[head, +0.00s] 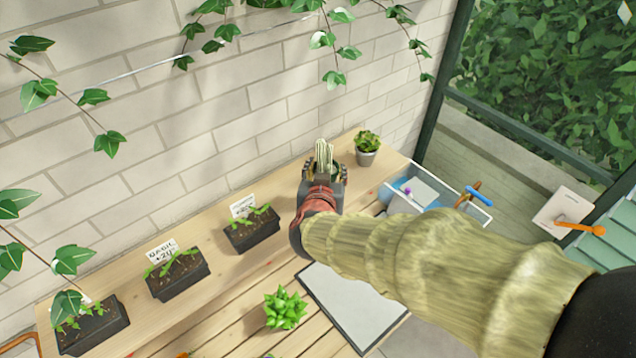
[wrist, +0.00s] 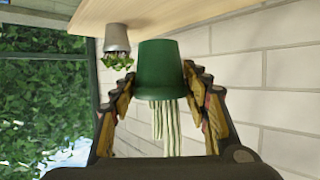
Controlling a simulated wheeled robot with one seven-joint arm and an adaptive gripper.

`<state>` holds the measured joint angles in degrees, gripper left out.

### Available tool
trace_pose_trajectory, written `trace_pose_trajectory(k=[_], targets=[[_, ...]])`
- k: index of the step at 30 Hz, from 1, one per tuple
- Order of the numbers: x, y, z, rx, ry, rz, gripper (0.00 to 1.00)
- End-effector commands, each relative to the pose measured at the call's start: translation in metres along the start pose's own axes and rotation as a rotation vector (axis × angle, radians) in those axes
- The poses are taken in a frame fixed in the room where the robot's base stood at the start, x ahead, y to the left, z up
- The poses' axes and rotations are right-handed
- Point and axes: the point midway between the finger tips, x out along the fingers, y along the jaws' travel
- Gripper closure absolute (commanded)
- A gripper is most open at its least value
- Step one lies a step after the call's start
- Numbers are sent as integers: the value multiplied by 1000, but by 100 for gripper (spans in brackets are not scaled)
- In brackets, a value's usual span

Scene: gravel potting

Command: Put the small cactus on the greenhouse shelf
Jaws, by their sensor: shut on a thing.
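The small cactus (head: 324,152) is pale green and striped, with upright stems, in a green pot. My gripper (head: 325,172) is shut on the green pot (wrist: 160,65), with a finger on each side. The wrist view is upside down, so the cactus (wrist: 165,125) hangs below its pot there. The wooden shelf (head: 220,262) runs along the brick wall, and its edge (wrist: 190,16) shows close to the pot's base in the wrist view. I cannot tell whether the pot touches the shelf. In the head view my gripper hides most of the pot.
A small grey-potted plant (head: 367,148) stands on the shelf just right of the cactus. Black seedling trays (head: 251,232) (head: 178,277) with labels stand to the left. A clear bin (head: 435,190) sits lower right. A green succulent (head: 285,307) is in front. Ivy hangs above.

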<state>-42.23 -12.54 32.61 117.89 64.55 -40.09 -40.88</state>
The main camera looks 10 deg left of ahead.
Motion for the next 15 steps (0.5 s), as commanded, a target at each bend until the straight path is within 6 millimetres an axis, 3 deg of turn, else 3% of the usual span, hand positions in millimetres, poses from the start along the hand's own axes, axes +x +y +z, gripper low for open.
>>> trace_pose_trajectory(k=[6, 15], targets=[[41, -11, 24, -1, -2, 1, 85], [60, -17, 34, 0, 1, 0, 85]])
